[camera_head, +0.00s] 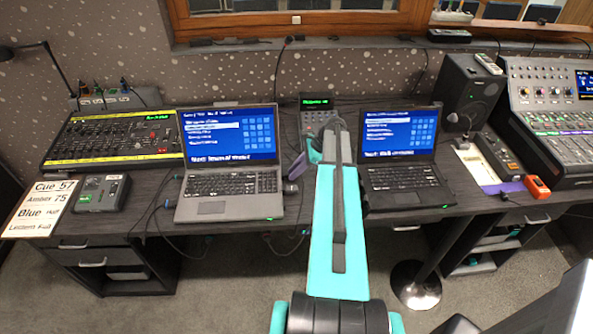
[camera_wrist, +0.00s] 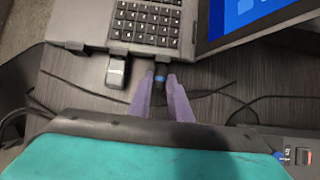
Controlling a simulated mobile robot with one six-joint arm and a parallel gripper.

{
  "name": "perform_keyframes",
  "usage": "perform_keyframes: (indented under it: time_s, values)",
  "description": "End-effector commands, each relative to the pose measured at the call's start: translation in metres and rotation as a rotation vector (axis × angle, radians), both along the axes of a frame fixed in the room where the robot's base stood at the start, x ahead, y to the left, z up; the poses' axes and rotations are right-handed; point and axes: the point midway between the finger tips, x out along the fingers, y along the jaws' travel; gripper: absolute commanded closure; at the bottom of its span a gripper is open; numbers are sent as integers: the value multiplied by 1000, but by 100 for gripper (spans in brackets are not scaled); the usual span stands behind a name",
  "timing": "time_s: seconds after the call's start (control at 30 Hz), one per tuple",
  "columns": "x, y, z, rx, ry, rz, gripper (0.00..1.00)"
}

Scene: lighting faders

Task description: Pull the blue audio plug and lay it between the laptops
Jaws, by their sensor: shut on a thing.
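My gripper (camera_wrist: 161,80) has purple fingers and is shut on the blue audio plug (camera_wrist: 160,78), of which a blue band and dark ends show. It is close beside the left laptop's right side; I cannot tell whether the plug touches the laptop. In the head view my gripper (camera_head: 297,168) is by the right edge of the left laptop (camera_head: 210,208), and the plug is not clear there. The right laptop (camera_head: 400,200) stands open on the desk to the right of my arm. The left laptop also shows in the wrist view (camera_wrist: 80,25).
A dark stick (camera_wrist: 116,72) juts from the left laptop's side next to the gripper. Thin cables (camera_wrist: 75,85) cross the desk. A small device with a green display (camera_head: 316,101) stands behind, between the laptops. My arm covers much of the gap.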

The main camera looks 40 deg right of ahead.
Motion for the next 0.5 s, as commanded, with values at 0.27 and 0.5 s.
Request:
perform_keyframes:
  time_s: [0.27, 0.5]
  values:
    - [-3, -3, 0, 0, 1, -1, 100]
    - [-7, -9, 0, 0, 1, -1, 100]
